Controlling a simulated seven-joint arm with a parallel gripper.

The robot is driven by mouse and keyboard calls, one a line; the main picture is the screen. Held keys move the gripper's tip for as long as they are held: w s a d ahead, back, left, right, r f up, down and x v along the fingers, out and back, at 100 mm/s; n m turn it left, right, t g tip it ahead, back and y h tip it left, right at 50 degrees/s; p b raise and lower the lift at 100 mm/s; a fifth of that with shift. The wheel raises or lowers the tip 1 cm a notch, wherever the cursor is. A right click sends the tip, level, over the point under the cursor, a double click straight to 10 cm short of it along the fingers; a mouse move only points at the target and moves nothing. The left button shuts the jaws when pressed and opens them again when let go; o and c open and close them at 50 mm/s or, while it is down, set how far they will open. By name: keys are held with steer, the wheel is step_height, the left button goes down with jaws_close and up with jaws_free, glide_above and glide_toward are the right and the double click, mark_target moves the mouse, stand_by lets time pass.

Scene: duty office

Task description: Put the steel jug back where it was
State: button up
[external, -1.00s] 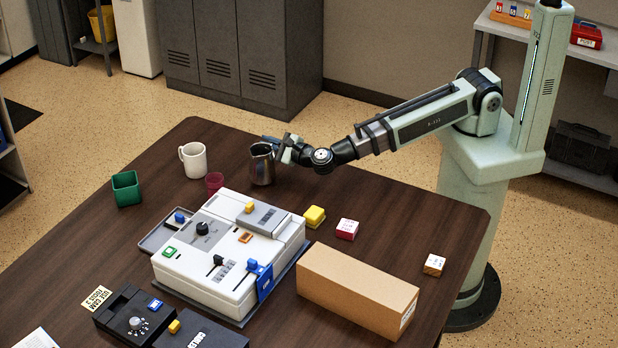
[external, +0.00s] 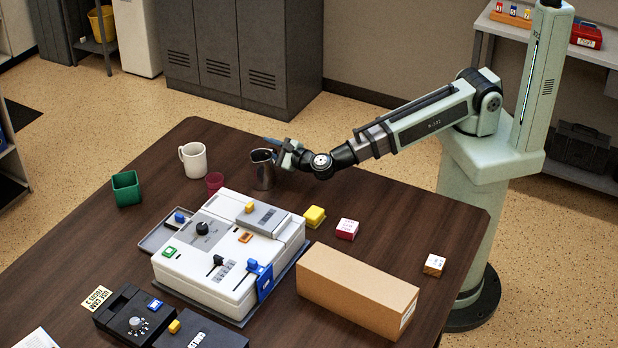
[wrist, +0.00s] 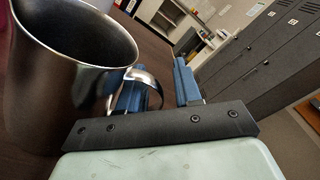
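The steel jug (external: 263,172) stands upright on the dark table near its far edge, just left of my gripper (external: 279,148). In the wrist view the jug (wrist: 65,85) fills the left side, its open rim facing up and its inside dark and empty as far as I can see. My gripper (wrist: 160,88) has its two blue fingers spread apart. The jug's handle (wrist: 157,84) curves by the left finger, in the space between the fingers, with a clear gap to the right finger. Whether the left finger touches the handle I cannot tell.
A white mug (external: 194,161), a dark red cup (external: 215,183) and a green square container (external: 126,189) stand left of the jug. The white console (external: 215,265) is in front, with a yellow block (external: 314,216) and a cardboard box (external: 358,285) to its right.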

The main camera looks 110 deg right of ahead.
steer(key=shift+s+a+r, duration=0.1)
steer(key=shift+s+a, duration=0.1)
steer(key=v, duration=1.1)
steer(key=shift+s+a, duration=0.1)
steer(key=shift+a, duration=0.15)
